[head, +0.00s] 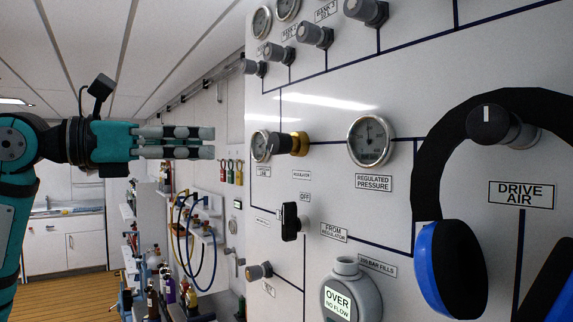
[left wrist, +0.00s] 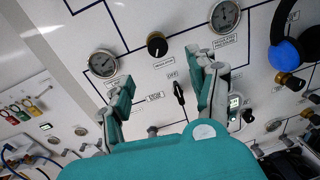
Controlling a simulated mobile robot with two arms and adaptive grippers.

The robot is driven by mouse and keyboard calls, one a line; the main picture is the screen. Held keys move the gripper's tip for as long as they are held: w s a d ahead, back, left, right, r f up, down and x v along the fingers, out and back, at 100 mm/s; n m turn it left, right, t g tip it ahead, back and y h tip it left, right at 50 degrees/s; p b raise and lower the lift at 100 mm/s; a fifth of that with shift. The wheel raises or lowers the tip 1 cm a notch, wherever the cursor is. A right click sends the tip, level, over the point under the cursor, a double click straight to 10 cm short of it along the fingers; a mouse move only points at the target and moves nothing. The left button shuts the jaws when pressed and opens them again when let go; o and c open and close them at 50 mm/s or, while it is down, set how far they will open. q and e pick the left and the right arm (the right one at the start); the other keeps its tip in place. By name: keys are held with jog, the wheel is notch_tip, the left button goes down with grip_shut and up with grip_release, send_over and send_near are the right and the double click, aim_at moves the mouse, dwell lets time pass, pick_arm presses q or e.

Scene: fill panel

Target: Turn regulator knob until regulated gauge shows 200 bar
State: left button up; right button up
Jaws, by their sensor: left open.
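The regulator knob (head: 296,143), brass with a dark end, sticks out of the white panel. It also shows in the left wrist view (left wrist: 157,44), with a pale mark on its dark face. The regulated pressure gauge (head: 371,141) is to its right; it also shows in the left wrist view (left wrist: 225,17). Its numbers are too small to read. My left gripper (head: 210,143) is open and empty, left of the knob and apart from it. In the left wrist view its fingers (left wrist: 160,66) are spread, with the knob beyond them. My right gripper is not in view.
Another gauge (head: 261,146) sits just left of the knob. A black lever valve (head: 291,221) is below it. Blue and black headphones (head: 452,270) hang at the right of the panel. A hose station (head: 200,225) and a counter stand farther back.

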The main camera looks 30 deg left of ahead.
aim_at(273, 143)
pick_arm(q)
jog(key=w+d+p, duration=0.1)
jog(key=w+d, duration=0.1)
jog(key=w, duration=0.2)
jog(key=w+d+m, duration=0.1)
jog(key=w+d, duration=0.1)
jog(key=w, duration=0.2)
jog(key=w+d+m+p, duration=0.1)
jog(key=w+d, duration=0.1)
jog(key=w, duration=0.3)
jog(key=shift+d+r+p, duration=0.1)
jog(key=shift+p, duration=0.25)
jog(key=shift+s, duration=0.1)
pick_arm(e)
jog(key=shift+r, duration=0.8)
pick_arm(q)
jog(key=c, duration=1.2)
jog(key=shift+m, duration=0.6)
jog(key=o, duration=1.2)
